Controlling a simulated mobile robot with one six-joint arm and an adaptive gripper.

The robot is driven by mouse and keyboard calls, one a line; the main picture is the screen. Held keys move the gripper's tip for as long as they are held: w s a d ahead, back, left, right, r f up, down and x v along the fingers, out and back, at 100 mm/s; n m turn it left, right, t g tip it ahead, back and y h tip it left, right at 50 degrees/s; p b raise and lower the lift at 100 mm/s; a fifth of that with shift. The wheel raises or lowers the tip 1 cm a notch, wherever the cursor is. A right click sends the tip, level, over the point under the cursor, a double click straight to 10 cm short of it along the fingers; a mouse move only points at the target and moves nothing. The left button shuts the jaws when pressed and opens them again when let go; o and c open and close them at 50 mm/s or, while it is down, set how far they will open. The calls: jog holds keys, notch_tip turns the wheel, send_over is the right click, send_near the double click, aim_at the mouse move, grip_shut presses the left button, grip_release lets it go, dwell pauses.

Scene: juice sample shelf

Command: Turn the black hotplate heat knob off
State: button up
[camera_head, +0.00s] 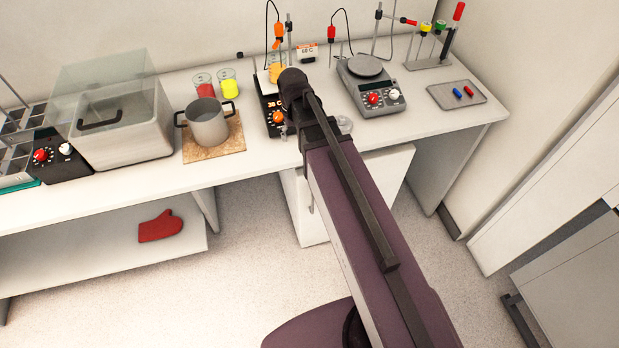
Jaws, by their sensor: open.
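The black hotplate (267,104) stands on the bench left of my arm's dark end. Its front carries a lit red display (274,103) and an orange knob (277,117). A small pale part below the knob is too small to make out. A beaker with orange contents (276,73) is on its top. My gripper (293,88) is at the dark end of my arm, just right of the hotplate in the picture, and covers its right side. Its fingertips are hard to make out. I see nothing held, and cannot tell whether it touches the hotplate.
A grey hotplate (371,86) with red and white knobs stands to the right, beside a tray (456,94) with two small items. A metal pot (208,122) sits on a cork mat (229,146) at left, near a lidded bath (120,125). Stands and wires rise behind.

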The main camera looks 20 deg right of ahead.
jog(key=s+d+f+b, duration=0.1)
jog(key=s+f+b, duration=0.6)
jog(key=s, duration=0.2)
jog(key=shift+s+d+f, duration=0.15)
jog(key=shift+d+f, duration=0.05)
jog(key=shift+f, duration=0.2)
dwell(1.9)
